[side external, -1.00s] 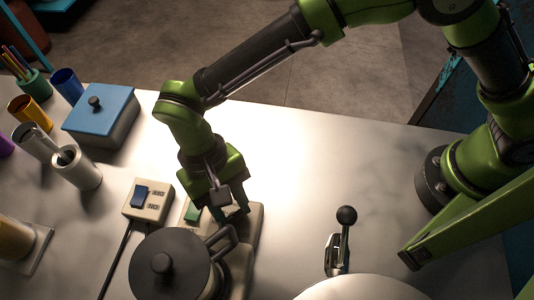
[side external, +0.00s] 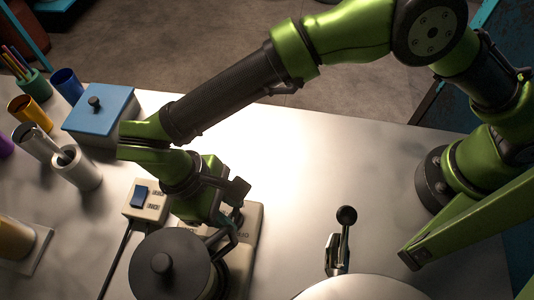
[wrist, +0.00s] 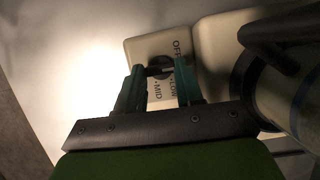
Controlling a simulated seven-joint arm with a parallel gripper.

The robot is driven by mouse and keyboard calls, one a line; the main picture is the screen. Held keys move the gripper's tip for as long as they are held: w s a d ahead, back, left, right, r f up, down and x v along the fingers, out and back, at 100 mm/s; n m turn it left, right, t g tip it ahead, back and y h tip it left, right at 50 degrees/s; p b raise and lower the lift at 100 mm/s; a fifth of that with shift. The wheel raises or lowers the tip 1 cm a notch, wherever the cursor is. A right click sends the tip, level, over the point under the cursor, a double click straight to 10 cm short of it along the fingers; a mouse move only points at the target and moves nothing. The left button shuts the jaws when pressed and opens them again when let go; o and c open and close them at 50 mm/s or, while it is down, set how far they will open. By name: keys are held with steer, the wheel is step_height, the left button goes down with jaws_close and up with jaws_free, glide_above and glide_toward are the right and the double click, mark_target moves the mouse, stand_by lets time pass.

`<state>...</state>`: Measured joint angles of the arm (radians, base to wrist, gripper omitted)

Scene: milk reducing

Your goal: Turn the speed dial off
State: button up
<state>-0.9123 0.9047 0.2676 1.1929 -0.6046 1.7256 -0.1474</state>
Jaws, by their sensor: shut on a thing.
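The speed dial (wrist: 160,64) is a dark round knob on a cream panel (wrist: 140,44) marked OFF, LOW and MID, seen in the wrist view. My gripper (wrist: 160,69) has its two teal fingers on either side of the knob and is shut on it. The knob's pointer is too dark and covered to read. In the side view my gripper's body (side external: 200,197) is over the cream base (side external: 249,222), behind the pot, and it hides the dial.
A dark-lidded pot (side external: 150,282) stands close in front of my gripper, its handle (side external: 224,244) near the fingers. A cream switch box (side external: 156,213) with a blue rocker is to the left. A blue-lidded box (side external: 103,109) and several cups stand further left.

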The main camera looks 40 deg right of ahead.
stand_by(0.6)
steer(key=o, duration=1)
steer(key=shift+o, duration=0.2)
steer(key=v, duration=1.2)
steer(key=shift+s, duration=0.15)
